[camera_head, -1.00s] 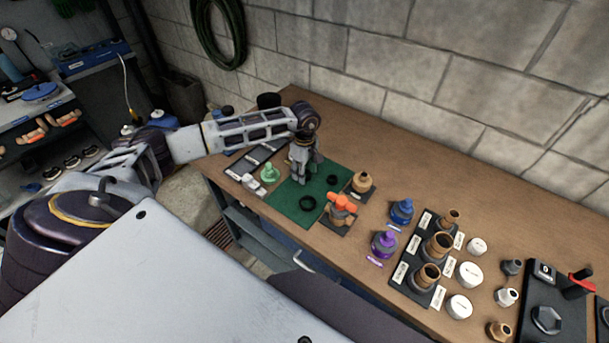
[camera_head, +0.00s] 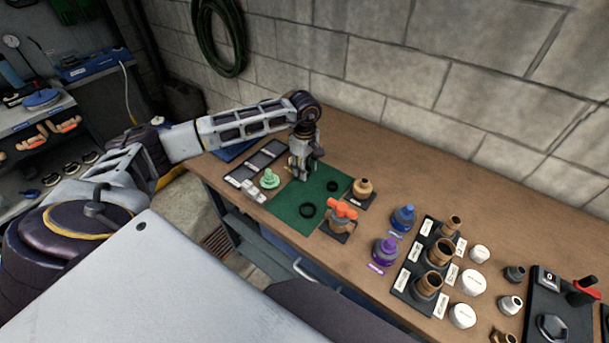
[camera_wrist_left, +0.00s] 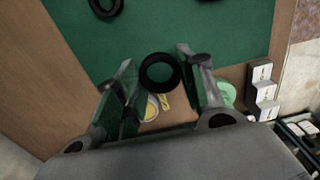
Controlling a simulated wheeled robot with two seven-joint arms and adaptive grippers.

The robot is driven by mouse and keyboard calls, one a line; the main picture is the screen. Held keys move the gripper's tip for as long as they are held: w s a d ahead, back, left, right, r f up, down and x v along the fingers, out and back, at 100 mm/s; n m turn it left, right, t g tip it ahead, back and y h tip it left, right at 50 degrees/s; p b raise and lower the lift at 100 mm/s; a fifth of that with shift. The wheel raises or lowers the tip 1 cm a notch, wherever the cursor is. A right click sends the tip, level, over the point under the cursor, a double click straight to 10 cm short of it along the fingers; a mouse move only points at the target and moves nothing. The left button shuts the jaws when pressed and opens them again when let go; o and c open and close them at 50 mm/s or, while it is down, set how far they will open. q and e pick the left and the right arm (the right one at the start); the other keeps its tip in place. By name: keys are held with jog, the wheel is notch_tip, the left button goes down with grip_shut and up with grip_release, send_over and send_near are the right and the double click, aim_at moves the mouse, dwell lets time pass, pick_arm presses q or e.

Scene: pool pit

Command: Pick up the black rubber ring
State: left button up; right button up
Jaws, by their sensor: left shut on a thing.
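My left gripper (camera_head: 305,176) hangs fingers-down over the back part of the green mat (camera_head: 290,213). In the left wrist view, a black rubber ring (camera_wrist_left: 160,72) is between the two fingertips, and the gripper (camera_wrist_left: 157,82) is shut on it. In the head view this ring is hidden or too small to make out. A larger black ring (camera_head: 307,210) and a small black ring (camera_head: 332,186) lie on the mat nearer the front and right. Parts of two black rings show at the top of the wrist view. My right gripper is not in view.
A green fitting (camera_head: 269,179) and pale blocks (camera_head: 253,191) stand left of the mat. An orange-topped valve (camera_head: 341,214) and a brass fitting (camera_head: 362,188) stand right of it. Blue (camera_head: 403,217) and purple (camera_head: 385,250) fittings stand farther right. A block wall is behind.

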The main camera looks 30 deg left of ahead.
pick_arm(q)
jog(key=shift+r+b, duration=0.3)
jog(key=shift+r, duration=2.25)
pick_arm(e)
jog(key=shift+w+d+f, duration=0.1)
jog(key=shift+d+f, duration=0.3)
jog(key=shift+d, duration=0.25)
pick_arm(q)
jog(key=shift+o, duration=0.2)
